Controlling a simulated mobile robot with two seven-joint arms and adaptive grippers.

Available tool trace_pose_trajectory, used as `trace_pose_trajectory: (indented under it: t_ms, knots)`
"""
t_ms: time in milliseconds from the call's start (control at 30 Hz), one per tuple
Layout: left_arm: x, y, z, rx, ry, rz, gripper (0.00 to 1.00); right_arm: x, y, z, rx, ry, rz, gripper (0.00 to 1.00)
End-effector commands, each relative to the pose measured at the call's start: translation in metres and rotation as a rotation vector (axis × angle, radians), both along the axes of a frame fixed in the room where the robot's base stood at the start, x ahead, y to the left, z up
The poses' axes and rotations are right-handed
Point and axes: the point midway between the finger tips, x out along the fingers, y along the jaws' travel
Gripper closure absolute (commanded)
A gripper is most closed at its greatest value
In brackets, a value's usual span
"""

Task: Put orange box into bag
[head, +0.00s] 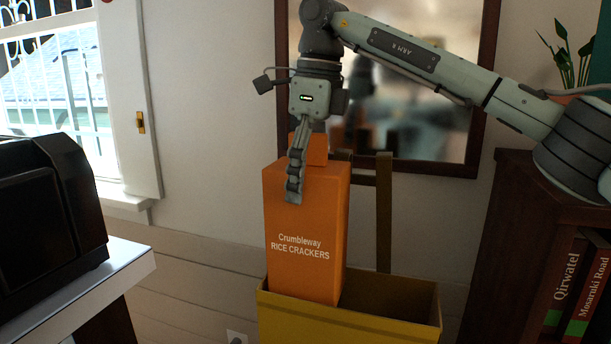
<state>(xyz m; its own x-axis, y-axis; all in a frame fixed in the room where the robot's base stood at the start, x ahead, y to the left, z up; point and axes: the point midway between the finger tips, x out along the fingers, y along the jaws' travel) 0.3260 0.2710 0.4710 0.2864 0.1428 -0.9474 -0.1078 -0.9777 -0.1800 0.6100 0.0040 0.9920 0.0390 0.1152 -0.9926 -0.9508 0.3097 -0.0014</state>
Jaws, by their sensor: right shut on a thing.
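The orange box (303,262), lettered "Crumbleway RICE CRACKERS", stands upright in the middle of the head view. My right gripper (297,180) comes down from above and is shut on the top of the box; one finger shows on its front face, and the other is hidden. The yellow bag (350,324) is open at the top, with tall brown-yellow handles (384,215) rising behind the box. The box's lower end is at the left part of the bag's opening, and its bottom is hidden behind the bag's front rim. My left gripper is not in view.
A dark appliance (50,205) stands on a white-topped surface (85,292) at the left. A dark bookcase (510,230) with books (567,285) is at the right. A framed mirror (420,110) hangs behind my right arm. The bag's right half looks empty.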

Motion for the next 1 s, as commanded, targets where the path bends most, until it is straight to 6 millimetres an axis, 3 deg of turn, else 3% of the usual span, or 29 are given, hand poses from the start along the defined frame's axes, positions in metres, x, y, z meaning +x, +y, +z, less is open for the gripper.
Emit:
trace_pose_trajectory:
  t_ms: [67, 100, 267, 667, 767, 1000]
  knots:
    - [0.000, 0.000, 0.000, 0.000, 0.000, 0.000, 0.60, 0.000, 0.000, 0.001, 0.001, -0.001, 0.000, 0.87]
    - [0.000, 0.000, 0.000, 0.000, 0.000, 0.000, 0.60, 0.000, 0.000, 0.001, 0.001, -0.001, 0.000, 0.23]
    - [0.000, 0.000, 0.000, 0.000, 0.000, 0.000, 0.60, 0.000, 0.000, 0.001, 0.001, -0.001, 0.000, 0.03]
    - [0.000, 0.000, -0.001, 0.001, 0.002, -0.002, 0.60, 0.000, 0.000, 0.005, 0.001, -0.001, -0.001, 0.03]
    - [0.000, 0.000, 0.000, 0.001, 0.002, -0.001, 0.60, 0.000, -0.001, 0.017, 0.001, -0.003, -0.001, 0.03]
    - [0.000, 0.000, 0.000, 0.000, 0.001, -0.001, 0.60, -0.002, -0.007, 0.068, 0.001, -0.004, -0.002, 0.03]
